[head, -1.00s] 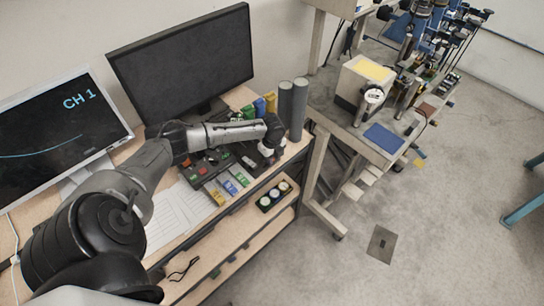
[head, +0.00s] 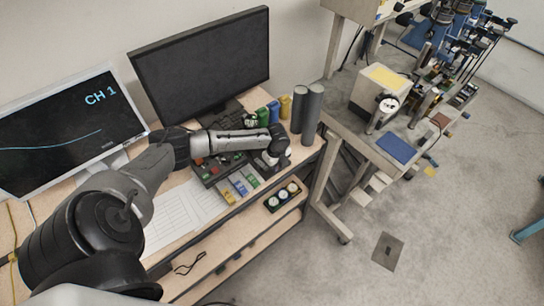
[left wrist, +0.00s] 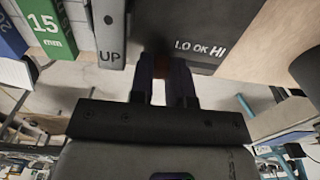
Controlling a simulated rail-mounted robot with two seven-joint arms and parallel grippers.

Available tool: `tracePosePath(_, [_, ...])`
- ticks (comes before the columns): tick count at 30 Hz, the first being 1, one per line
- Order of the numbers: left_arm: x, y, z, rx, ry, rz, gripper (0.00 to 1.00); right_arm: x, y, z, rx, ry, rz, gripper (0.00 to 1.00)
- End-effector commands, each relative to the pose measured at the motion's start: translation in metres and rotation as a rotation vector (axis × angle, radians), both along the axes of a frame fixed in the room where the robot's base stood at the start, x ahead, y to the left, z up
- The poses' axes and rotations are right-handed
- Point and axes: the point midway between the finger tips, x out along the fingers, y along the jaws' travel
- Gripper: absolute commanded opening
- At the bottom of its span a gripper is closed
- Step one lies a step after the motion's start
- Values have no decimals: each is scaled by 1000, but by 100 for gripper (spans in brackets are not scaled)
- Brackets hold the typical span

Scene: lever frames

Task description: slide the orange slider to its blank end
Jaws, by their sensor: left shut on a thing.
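My left gripper (head: 272,162) reaches over the right end of a dark control panel (head: 207,176) on the bench in the head view. In the left wrist view the two dark fingers (left wrist: 163,85) point at the panel (left wrist: 215,25), just left of its printed words LO OK HI. A small orange-brown patch (left wrist: 177,72) shows between the fingers. It looks like the orange slider's knob, with the fingers closed around it. Most of the slider and its track are hidden by the gripper, so I cannot tell its position along the track. My right gripper is not in view.
A grey block marked UP (left wrist: 108,35) and a green block marked 15 mm (left wrist: 50,30) are close to the fingers. Two tall grey cylinders (head: 312,115) stand right of the panel. A tray of round pieces (head: 283,196) lies below the bench's front edge.

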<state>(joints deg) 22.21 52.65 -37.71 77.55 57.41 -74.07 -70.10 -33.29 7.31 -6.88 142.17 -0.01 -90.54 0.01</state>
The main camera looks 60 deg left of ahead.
Motion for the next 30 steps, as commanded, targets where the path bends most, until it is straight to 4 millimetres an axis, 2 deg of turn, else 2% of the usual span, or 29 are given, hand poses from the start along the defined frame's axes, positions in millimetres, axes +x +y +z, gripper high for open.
tracePosePath(6, [-2,-1,2,-3,10,1,0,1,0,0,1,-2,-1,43])
tracePosePath(7, [-2,-1,2,-3,10,1,20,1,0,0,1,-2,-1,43])
tracePosePath(14, [-2,0,1,-2,10,1,42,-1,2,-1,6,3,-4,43])
tracePosePath(30, [-4,0,2,-2,14,1,43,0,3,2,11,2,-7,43])
